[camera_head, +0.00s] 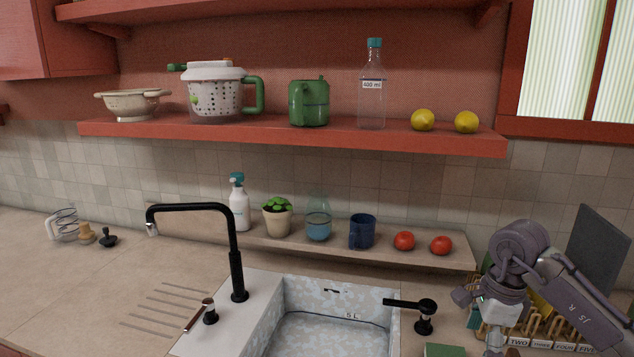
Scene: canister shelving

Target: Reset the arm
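My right arm (565,295) comes in from the right edge. It is bent, with its wrist pointing down over the counter to the right of the sink. The part of my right gripper (494,342) that shows is at the bottom edge of the view. Its fingertips are cut off or hidden, so I cannot tell whether it is open or holds anything. My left arm and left gripper are not in view.
A slotted wooden rack (545,337) and a dark board (597,245) stand close behind my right arm. The sink (335,335), black faucet (236,270) and black lever (424,315) are to its left. The left counter is mostly clear.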

